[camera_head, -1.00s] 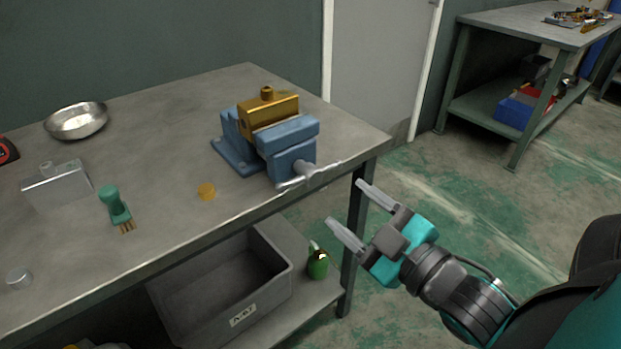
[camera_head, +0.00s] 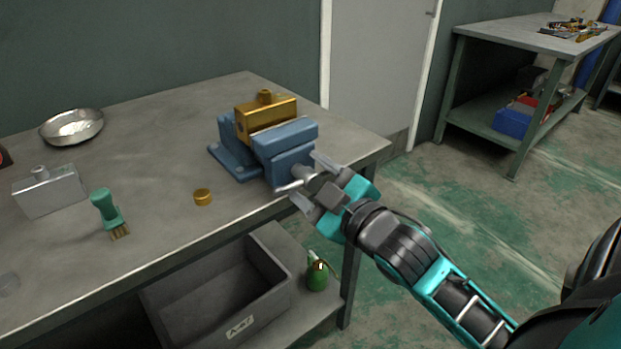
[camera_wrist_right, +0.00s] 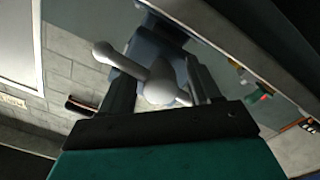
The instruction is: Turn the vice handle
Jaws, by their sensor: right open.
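The blue vice (camera_head: 286,143) stands near the right front corner of the workbench and holds a gold block (camera_head: 266,116) in its jaws. Its grey handle bar (camera_head: 289,187) faces my right gripper. My right gripper (camera_head: 306,181) is open, with its fingers on either side of the handle's hub, and part of the handle is hidden behind it. In the right wrist view, the handle (camera_wrist_right: 160,82) lies between the two open fingers, with its rounded bar end (camera_wrist_right: 103,50) reaching past one finger. I cannot tell whether the fingers touch it. My left gripper is not in view.
Below are a grey bin (camera_head: 215,300) and a green bottle (camera_head: 317,275). The floor to the right is free.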

